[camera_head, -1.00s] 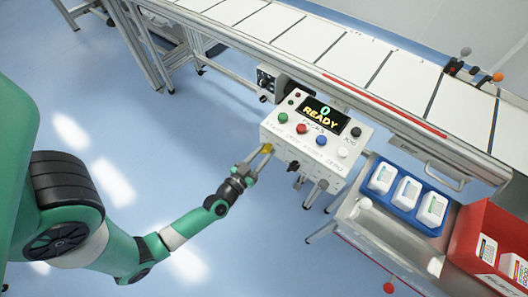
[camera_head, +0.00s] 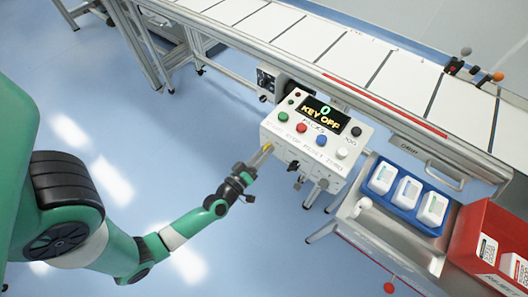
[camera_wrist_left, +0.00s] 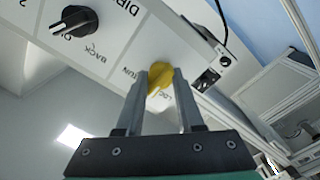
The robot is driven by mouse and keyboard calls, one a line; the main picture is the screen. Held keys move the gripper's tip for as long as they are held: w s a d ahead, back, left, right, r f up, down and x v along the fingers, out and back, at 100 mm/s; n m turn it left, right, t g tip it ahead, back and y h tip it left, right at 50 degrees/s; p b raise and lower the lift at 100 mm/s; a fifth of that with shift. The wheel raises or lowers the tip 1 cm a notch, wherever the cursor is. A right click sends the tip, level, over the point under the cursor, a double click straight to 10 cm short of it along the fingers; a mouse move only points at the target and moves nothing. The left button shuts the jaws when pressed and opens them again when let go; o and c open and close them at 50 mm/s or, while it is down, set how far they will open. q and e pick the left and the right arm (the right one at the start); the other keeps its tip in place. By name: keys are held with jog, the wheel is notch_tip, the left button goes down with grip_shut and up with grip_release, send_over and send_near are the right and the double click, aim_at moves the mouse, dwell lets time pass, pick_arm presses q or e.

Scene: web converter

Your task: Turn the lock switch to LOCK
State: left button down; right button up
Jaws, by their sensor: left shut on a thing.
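The control box (camera_head: 283,124) shows in the head view with its display (camera_head: 323,113) reading "0" and "KEY OFF". The yellow lock switch (camera_head: 267,147) is at the box's left front edge, partly covered by my gripper. My left gripper (camera_head: 261,157) reaches it from the lower left. In the left wrist view the yellow switch (camera_wrist_left: 160,74) sits between the two fingers of the left gripper (camera_wrist_left: 165,82), which is shut on it. "RUN" and part of "LOC" are printed on either side. The exact pointing of the knob is partly hidden by the fingers. My right gripper is not in view.
A black knob (camera_wrist_left: 74,20) beside the label "BACK" is near the switch. Green (camera_head: 283,117), red (camera_head: 302,128), blue (camera_head: 321,140) and white (camera_head: 342,153) buttons top the box. A conveyor (camera_head: 330,60) runs behind; a blue tray (camera_head: 382,208) and red bin (camera_head: 470,235) are right.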

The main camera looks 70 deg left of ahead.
pick_arm(q)
jog(key=n, duration=0.4)
jog(key=shift+n+b, duration=0.3)
jog(key=shift+b, duration=0.05)
jog(key=n, duration=0.4)
jog(key=shift+n+b, duration=0.35)
jog(key=shift+n, duration=0.05)
jog(key=c, duration=0.5)
grip_release()
jog(key=shift+c, duration=0.2)
jog(key=p+v, duration=0.3)
jog(key=v, duration=0.8)
jog(key=shift+s, duration=0.3)
